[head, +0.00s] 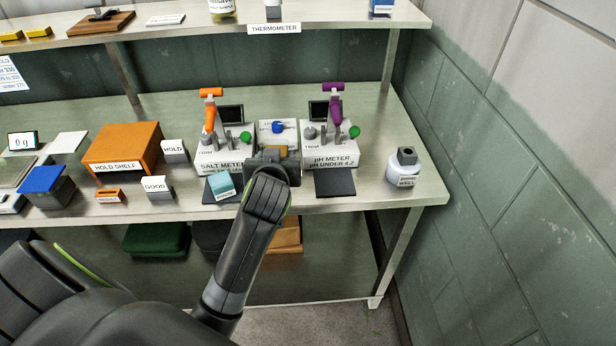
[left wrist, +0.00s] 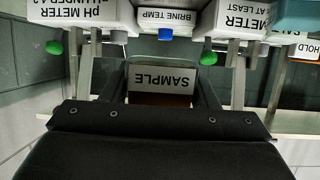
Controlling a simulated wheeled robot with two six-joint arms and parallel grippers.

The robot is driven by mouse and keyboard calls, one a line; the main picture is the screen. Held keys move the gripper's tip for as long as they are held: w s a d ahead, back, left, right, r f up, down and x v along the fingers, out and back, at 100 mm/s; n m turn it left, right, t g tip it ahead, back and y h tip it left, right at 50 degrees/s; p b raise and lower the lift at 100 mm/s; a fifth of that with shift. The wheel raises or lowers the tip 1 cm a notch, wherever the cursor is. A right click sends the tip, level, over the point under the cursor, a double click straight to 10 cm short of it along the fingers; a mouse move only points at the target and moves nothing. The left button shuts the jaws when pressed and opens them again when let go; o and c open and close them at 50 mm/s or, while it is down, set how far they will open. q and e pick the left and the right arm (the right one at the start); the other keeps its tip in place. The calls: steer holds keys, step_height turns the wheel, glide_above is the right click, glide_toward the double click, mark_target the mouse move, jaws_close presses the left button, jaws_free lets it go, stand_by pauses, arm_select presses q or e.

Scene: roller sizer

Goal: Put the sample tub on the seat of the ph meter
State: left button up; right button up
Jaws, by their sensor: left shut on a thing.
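The sample tub (left wrist: 160,82) shows in the left wrist view, with a white label reading SAMPLE upside down and a brown part under it. My left gripper (left wrist: 160,90) is shut on it. In the head view my left gripper (head: 275,165) is at the shelf front, between the salt meter (head: 222,163) and the pH meter (head: 328,160); the tub is mostly hidden there. The pH meter is a white box with a purple-topped post, a small dark screen and a green knob. A dark flat pad (head: 335,184) lies in front of it. Which part is the seat is unclear.
A teal block (head: 221,185) sits on a dark pad before the salt meter. A grey-white jar (head: 404,168) stands right of the pH meter. An orange hold shelf (head: 124,147) is at left. The upper shelf (head: 330,18) overhangs behind.

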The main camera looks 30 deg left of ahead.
arm_select(q)
steer(key=s+f+m+h, duration=0.1)
steer(key=s+d+f+m+h+b, duration=0.1)
steer(key=s+f+m+t+h, duration=0.1)
steer(key=shift+d+f+m+b, duration=0.1)
steer(key=shift+d+m+b, duration=0.2)
steer(key=shift+d+b, duration=0.05)
steer(key=s+d+f+m+h+b, duration=0.2)
steer(key=s+d+m+h, duration=0.2)
steer(key=s+d+h, duration=0.15)
steer(key=p, duration=0.2)
glide_above(334, 185)
steer(key=shift+r+m+h, duration=0.2)
steer(key=shift+m+h, duration=0.2)
steer(key=shift+h, duration=0.05)
steer(key=shift+w+f, duration=0.15)
steer(key=shift+f+p, duration=0.35)
steer(key=shift+f, duration=1.3)
steer(key=o, duration=1)
steer(key=shift+f, duration=0.1)
steer(key=shift+o, duration=0.2)
